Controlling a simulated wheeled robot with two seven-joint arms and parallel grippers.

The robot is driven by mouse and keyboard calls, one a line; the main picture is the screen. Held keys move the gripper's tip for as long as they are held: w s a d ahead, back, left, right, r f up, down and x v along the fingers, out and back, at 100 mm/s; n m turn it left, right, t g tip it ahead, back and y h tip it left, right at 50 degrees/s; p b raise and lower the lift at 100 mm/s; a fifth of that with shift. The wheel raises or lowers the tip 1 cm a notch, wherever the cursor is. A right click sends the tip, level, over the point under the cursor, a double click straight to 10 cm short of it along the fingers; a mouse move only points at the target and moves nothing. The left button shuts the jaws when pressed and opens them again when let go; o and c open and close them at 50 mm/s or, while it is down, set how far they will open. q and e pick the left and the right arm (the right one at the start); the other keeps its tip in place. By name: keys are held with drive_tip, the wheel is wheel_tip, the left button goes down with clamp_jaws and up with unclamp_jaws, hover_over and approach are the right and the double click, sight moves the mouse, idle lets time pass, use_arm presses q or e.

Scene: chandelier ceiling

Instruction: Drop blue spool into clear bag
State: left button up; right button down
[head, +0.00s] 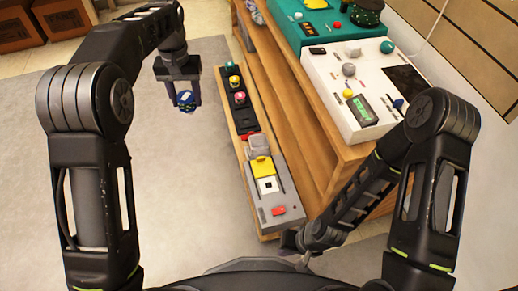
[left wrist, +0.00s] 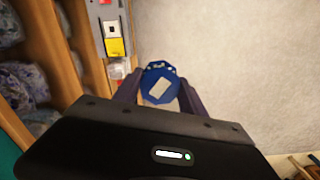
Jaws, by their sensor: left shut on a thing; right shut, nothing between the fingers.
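The blue spool (head: 185,97) is held between the fingers of my left gripper (head: 180,100), above the grey floor, left of the low wooden shelf. The left wrist view shows the blue spool (left wrist: 160,82) with a pale label, between the fingers. A greyish, see-through crumpled thing (head: 258,147) lies on the low shelf beside a yellow block; I cannot tell surely whether it is the clear bag. My right gripper (head: 298,258) is near the shelf's near end, partly hidden; it is shut and empty.
The low shelf (head: 268,236) carries small coloured items and a grey panel. A taller wooden unit (head: 312,150) stands right of it, with white and teal consoles on top. Crumpled, bag-like things (left wrist: 22,82) sit on its shelves. Open carpet (head: 170,190) lies left.

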idle(0.5)
use_arm(q)
drive_tip(key=s+r, duration=0.6)
drive_tip(key=shift+a, duration=0.1)
